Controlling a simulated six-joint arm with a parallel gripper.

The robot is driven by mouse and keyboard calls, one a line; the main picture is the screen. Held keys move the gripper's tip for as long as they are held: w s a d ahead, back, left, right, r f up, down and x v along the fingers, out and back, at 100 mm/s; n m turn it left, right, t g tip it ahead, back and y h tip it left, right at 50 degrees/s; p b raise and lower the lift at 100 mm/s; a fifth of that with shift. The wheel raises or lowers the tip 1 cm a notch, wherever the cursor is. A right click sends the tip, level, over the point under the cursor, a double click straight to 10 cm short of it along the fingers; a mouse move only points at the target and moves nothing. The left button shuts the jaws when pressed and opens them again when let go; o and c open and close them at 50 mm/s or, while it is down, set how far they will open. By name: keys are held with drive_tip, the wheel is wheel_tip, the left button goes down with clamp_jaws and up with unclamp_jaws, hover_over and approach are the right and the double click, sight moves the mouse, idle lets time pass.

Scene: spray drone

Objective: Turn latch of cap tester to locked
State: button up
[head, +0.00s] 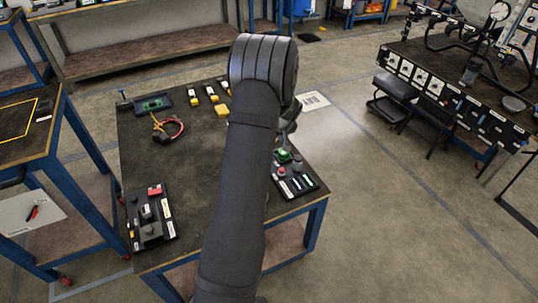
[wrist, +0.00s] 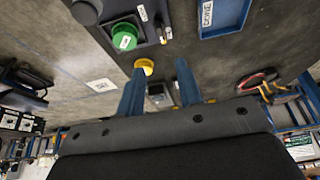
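In the wrist view the two blue fingers of my gripper (wrist: 160,82) stand apart with a clear gap and hold nothing. A green round part with a white label (wrist: 124,36) sits on a dark panel beyond the fingers, up and left of them. A yellow round piece (wrist: 145,66) shows near the left fingertip. In the head view a dark panel (head: 308,186) with green and red round parts lies at the table's right edge, partly behind my arm. I cannot tell which part is the cap tester's latch, or its position. My gripper is mostly hidden there.
A second dark panel (head: 151,230) with a red block lies at the table's front left. The table's middle left is clear. A blue-edged tray (wrist: 224,17) shows in the wrist view.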

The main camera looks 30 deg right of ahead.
drive_tip(key=x, duration=1.4)
drive_tip(key=shift+f, duration=0.2)
drive_tip(key=shift+c, duration=0.4)
clamp_jaws()
